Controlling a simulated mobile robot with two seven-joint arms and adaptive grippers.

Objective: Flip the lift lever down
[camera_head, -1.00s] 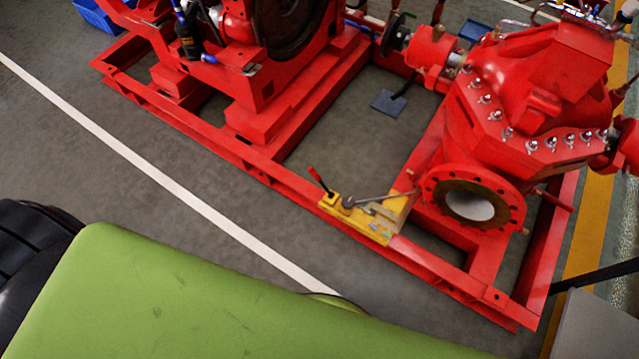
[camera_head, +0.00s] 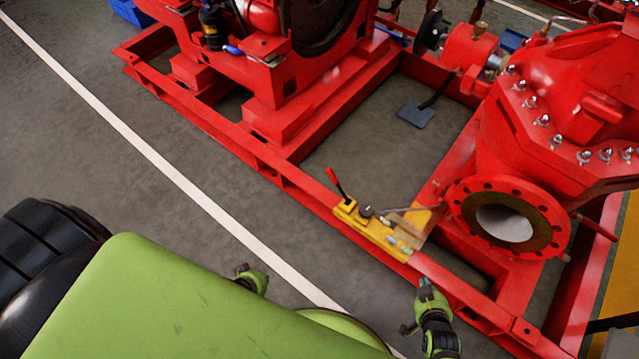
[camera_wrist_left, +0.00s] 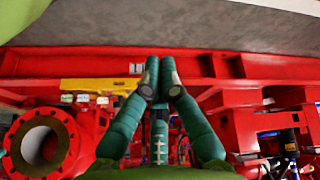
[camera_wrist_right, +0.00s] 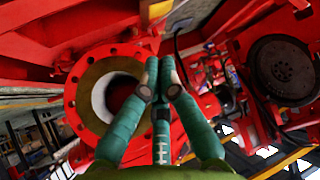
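The lift lever, with a red handle (camera_head: 335,180), sticks up at a tilt from the left end of a yellow fixture (camera_head: 372,232) on the red base frame. A grey metal bar lies across the fixture's top. My right gripper (camera_head: 426,288) is right of and nearer than the fixture, apart from it. My left gripper (camera_head: 257,276) is left of and nearer than the fixture, partly behind my green body. In the left wrist view the left fingertips (camera_wrist_left: 160,72) are together and empty. In the right wrist view the right fingertips (camera_wrist_right: 160,73) are also together and empty.
A red pump with a round flange (camera_head: 508,217) stands right of the fixture. The red base frame (camera_head: 300,190) runs diagonally through the view. Grey floor with a white line (camera_head: 150,150) is clear left of the frame.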

